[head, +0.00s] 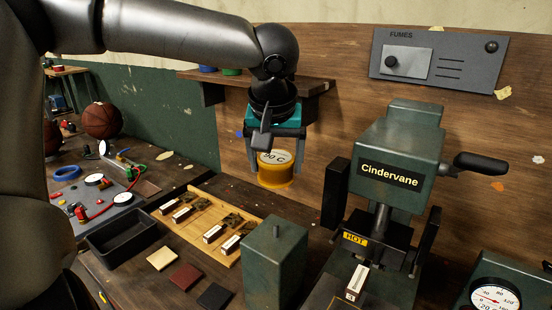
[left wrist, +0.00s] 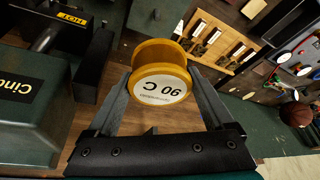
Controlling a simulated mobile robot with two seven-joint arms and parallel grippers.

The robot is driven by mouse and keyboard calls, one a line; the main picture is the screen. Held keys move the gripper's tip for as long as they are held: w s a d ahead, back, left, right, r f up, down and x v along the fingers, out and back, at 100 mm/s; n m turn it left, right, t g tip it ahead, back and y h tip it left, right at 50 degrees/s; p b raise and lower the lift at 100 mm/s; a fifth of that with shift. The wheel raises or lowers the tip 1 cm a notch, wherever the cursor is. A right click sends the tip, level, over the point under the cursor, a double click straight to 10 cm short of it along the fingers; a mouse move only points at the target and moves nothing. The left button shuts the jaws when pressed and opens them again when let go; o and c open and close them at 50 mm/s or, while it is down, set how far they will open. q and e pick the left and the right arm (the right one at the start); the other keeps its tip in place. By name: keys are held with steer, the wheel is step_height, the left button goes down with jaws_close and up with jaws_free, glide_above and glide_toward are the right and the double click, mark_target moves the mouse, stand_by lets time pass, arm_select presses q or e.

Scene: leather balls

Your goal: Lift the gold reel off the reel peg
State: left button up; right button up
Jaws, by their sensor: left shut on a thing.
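The gold reel (head: 276,178) has a white label reading "90 C" on its top. My left gripper (head: 277,160) is shut on it, with one finger on each side. The left wrist view shows the reel (left wrist: 160,62) between the two fingers, its label towards the camera. The reel peg (head: 276,231) is a thin pin on top of a dark green block (head: 275,265). In the head view, the reel hangs in the air above the pin, with a visible gap between them. My right gripper is not in view.
The green Cindervane press (head: 398,145) with its lever stands close on the right. A wooden rack (head: 187,204) of small stamps and a black tray (head: 122,233) lie to the left. A wall shelf (head: 300,84) is behind the gripper. Coloured squares lie in front.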

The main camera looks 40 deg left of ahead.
arm_select(q)
steer(key=shift+f+b, duration=2.3)
steer(key=shift+f, duration=1.5)
